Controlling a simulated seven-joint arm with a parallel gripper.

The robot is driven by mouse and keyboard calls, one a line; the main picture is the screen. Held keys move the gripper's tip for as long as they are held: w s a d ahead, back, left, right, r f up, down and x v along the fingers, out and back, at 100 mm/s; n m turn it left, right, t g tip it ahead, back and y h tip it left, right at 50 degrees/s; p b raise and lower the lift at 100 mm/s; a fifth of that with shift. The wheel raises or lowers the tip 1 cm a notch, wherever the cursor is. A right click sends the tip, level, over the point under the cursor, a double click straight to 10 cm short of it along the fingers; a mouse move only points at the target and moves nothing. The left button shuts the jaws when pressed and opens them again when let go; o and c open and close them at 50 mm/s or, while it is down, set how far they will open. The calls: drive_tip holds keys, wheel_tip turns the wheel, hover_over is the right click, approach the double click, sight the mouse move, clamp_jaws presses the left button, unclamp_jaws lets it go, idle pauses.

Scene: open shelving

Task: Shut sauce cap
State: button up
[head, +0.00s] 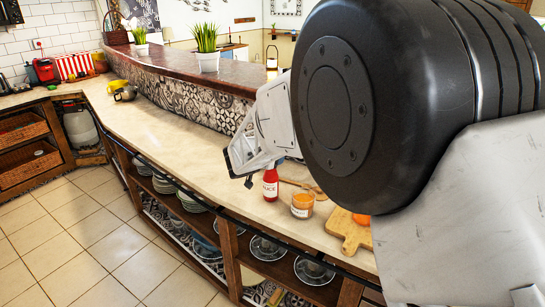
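A red sauce bottle (270,184) with a white label stands upright on the light counter (190,130). Its top lies close to the underside of my gripper in the picture, and I cannot make out the state of its cap. My gripper (239,170) reaches in from the right, with its dark fingertips just left of the bottle's top. Whether it touches the bottle is unclear. The gap between its fingers cannot be made out clearly, and I see nothing held. My dark arm link covers much of the right side of the view.
An orange-filled jar (302,205) stands right of the bottle, near the counter's front edge. A wooden board (346,234) with orange pieces lies further right, partly hidden. A wooden utensil (298,184) lies behind the jar. The counter to the left is mostly clear. Shelves below hold dishes.

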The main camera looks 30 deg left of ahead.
drive_tip(key=shift+w+f, duration=0.1)
drive_tip(key=shift+w, duration=0.05)
drive_tip(key=shift+c, duration=0.2)
drive_tip(key=c, duration=0.8)
drive_tip(key=shift+s+f+t, duration=0.15)
drive_tip(key=shift+s+t, duration=0.1)
drive_tip(key=shift+t, duration=0.75)
drive_tip(key=shift+s+f+t, duration=0.1)
drive_tip(key=shift+s+t, duration=0.1)
drive_tip(key=shift+t, duration=0.8)
drive_tip(key=o, duration=0.8)
drive_tip(key=shift+o, duration=0.2)
drive_tip(key=shift+s, duration=0.15)
